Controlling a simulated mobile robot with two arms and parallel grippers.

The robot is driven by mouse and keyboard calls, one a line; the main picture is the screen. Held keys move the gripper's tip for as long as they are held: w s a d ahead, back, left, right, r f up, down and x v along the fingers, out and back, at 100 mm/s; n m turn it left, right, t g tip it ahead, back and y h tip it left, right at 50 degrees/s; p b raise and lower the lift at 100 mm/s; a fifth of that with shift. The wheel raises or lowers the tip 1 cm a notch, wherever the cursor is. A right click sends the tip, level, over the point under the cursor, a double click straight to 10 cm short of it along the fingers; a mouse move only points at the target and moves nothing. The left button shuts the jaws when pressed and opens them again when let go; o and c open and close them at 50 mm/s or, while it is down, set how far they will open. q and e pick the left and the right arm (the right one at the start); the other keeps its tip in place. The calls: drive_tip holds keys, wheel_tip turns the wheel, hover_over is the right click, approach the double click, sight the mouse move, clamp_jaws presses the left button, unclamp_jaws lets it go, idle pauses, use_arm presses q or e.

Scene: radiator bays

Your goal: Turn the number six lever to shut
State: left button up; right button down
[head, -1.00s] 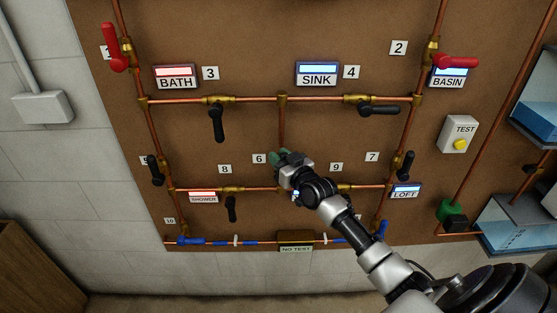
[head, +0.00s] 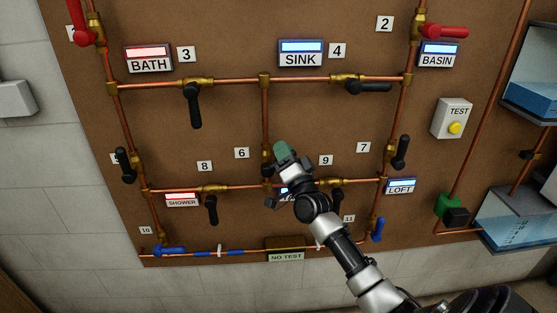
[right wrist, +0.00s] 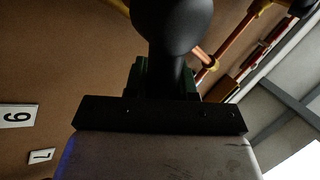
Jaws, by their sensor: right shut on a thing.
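The number six tag (head: 241,153) is on the brown board, left of the middle upright copper pipe (head: 265,115). My right gripper (head: 283,154), with green finger pads, is just right of this pipe and covers most of the number six valve. In the right wrist view, a black, round-ended lever (right wrist: 172,25) stands between the green pads, and the gripper is shut on it. In the head view the lever is hidden behind the gripper, so its exact angle cannot be told. My left gripper is not in view.
Close by are the number nine lever (head: 337,200), partly behind my arm, the number eight lever (head: 211,209) and the number seven lever (head: 401,152). A TEST box (head: 452,118) is at right.

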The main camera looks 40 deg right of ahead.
drive_tip(key=shift+s+d+f+m+g+h+b, duration=0.2)
drive_tip(key=shift+f+m+h+b, duration=0.55)
drive_tip(key=shift+m+h, duration=1.05)
drive_tip(key=shift+s+d+f+m+g+h+b, duration=0.1)
drive_tip(key=shift+d+f+m+g+h+b, duration=0.35)
drive_tip(key=shift+m+h+b, duration=1.3)
drive_tip(key=shift+s+d+f+m+g+h+b, duration=0.15)
drive_tip(key=shift+f+m+h, duration=0.6)
drive_tip(key=shift+m, duration=2)
drive_tip(key=shift+m+h, duration=0.3)
drive_tip(key=c, duration=0.9)
unclamp_jaws()
drive_tip(key=b+v, duration=0.2)
drive_tip(key=v, duration=0.8)
drive_tip(key=shift+s+a+f, duration=0.1)
drive_tip(key=shift+s+a, duration=0.15)
drive_tip(key=shift+s, duration=0.1)
